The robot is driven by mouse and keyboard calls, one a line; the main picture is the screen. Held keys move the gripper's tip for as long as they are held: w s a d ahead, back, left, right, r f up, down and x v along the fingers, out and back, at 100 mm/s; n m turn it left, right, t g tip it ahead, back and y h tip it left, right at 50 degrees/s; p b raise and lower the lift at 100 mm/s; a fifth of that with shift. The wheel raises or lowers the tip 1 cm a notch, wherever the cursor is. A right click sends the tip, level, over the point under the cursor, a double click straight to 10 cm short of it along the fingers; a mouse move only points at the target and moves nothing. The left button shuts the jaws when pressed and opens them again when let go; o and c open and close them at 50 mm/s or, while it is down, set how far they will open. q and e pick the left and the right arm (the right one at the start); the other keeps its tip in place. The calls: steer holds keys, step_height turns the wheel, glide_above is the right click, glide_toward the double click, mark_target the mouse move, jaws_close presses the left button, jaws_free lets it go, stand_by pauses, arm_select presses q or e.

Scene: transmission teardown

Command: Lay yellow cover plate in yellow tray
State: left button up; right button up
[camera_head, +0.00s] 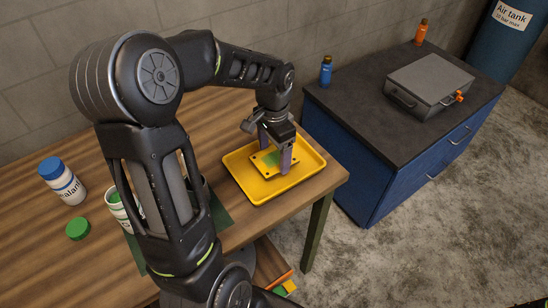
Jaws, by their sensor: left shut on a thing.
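The yellow cover plate (262,172) is a flat piece with a green patch in its middle and small dark holes near its edges. My left gripper (274,162) points down and is shut on the plate. The plate is over the inside of the yellow tray (311,161), within its rim. I cannot tell whether the plate touches the tray floor. The tray lies on the wooden table near its right end. My right gripper is not in view.
A white bottle with a blue cap (66,183), a green lid (78,229) and a white tub (121,208) stand on the table's left. A blue cabinet (345,160) with a grey case (428,84) stands to the right, past a gap. An air tank (503,45) is behind.

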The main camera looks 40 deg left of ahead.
mark_target(274, 159)
arm_select(q)
step_height(274, 159, down, 2)
steer(key=shift+f, duration=0.15)
steer(key=shift+f, duration=0.15)
steer(key=o, duration=2.1)
steer(key=shift+r, duration=0.35)
step_height(274, 159, up, 12)
steer(key=shift+f, duration=0.15)
